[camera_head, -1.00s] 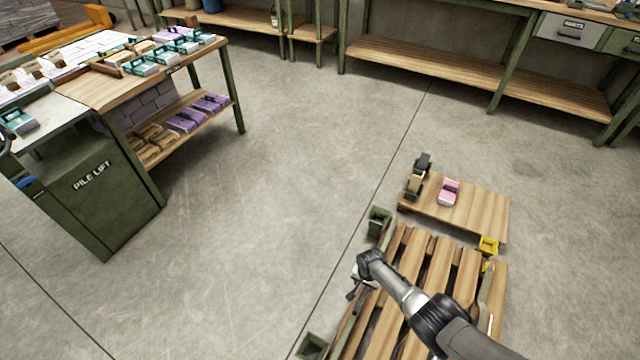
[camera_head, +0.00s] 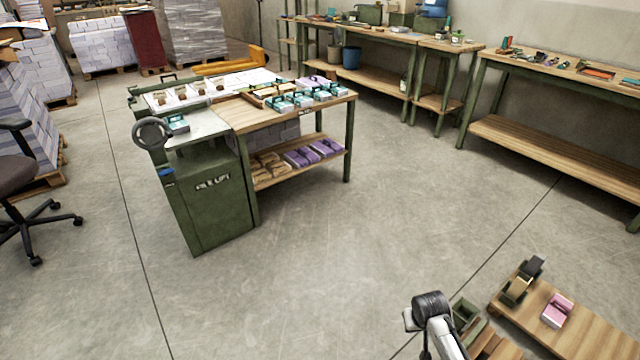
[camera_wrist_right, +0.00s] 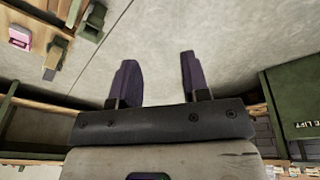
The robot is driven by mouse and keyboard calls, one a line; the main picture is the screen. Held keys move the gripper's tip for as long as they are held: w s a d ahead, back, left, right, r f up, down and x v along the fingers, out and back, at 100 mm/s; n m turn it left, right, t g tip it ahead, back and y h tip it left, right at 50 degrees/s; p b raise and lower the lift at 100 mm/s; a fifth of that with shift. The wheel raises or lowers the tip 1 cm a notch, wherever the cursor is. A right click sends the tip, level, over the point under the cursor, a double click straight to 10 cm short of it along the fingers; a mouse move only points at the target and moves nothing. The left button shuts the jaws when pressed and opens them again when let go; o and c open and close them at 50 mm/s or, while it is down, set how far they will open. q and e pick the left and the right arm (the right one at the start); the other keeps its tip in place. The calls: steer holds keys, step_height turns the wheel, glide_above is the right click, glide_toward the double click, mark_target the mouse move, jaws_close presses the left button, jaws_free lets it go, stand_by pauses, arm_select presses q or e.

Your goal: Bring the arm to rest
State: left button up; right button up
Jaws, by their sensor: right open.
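My left gripper is in neither view.
A wooden board (camera_head: 595,335) with a pink-and-white block (camera_head: 557,309) lies at the lower right. The green pile lift (camera_head: 212,205) and a work table (camera_head: 245,118) with small boxes stand left of centre. Benches (camera_head: 560,160) line the back. The middle floor is clear.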

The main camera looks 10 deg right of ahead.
steer(key=a+r+n+t+p, duration=0.15)
steer(key=a+r, duration=0.25)
steer(key=r, duration=0.6)
steer(key=s+a+r+n+t+p, duration=0.1)
steer(key=s+a+r+t+p, duration=0.15)
steer(key=s+r, duration=0.5)
steer(key=s+a+r+n+t+p, duration=0.1)
steer(key=s+a+r+t+p, duration=0.2)
steer(key=s+r, duration=0.45)
steer(key=s+a+r+g+y+p, duration=0.15)
steer(key=s+g+p, duration=0.65)
steer(key=s, duration=1.3)
step_height(320, 180, up, 37)
steer(key=t+p, duration=0.2)
steer(key=p, duration=3.7)
steer(key=shift+s+a+p, duration=0.2)
steer(key=shift+a+p, duration=0.1)
steer(key=shift+a, duration=0.15)
